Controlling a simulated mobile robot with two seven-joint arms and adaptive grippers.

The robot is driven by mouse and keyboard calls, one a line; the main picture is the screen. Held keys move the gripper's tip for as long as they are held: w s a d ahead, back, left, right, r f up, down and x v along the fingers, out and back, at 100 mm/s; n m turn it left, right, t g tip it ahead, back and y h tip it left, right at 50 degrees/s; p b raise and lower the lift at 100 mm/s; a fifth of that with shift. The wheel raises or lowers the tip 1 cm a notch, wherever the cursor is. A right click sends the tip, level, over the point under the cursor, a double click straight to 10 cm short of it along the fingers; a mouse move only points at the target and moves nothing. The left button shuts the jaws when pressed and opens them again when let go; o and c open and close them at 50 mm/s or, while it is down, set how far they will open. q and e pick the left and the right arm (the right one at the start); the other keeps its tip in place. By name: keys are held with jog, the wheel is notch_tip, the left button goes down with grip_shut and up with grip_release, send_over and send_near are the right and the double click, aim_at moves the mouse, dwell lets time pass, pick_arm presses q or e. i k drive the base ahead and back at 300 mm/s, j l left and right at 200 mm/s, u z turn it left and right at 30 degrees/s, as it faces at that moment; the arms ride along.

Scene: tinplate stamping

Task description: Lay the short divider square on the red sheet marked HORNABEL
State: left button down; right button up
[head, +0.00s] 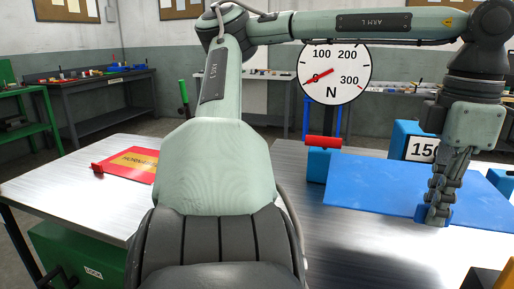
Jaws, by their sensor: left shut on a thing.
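The red sheet with dark letters (125,160), partly readable as HORNABEL, lies on the left part of the metal table. My arm hides its right side. My left gripper (437,217) points down at the front edge of a flat blue sheet (370,185) on the right. It is shut on a small blue block (447,212) at that edge. I cannot tell whether the block is joined to the sheet, or which blue piece is the short divider. My right gripper is not in view.
A small red block (97,168) is at the red sheet's left edge. A blue block marked 150 (412,146) stands behind the gripper. The table's front left is clear.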

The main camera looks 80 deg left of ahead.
aim_at(140, 162)
jog(key=k+l, duration=0.35)
jog(key=k, duration=0.15)
jog(key=k+j+u, duration=0.15)
jog(key=k+j, duration=0.35)
jog(key=k, duration=0.3)
jog(key=k+j+u, duration=0.15)
jog(key=k+j, duration=0.45)
jog(key=k, duration=0.15)
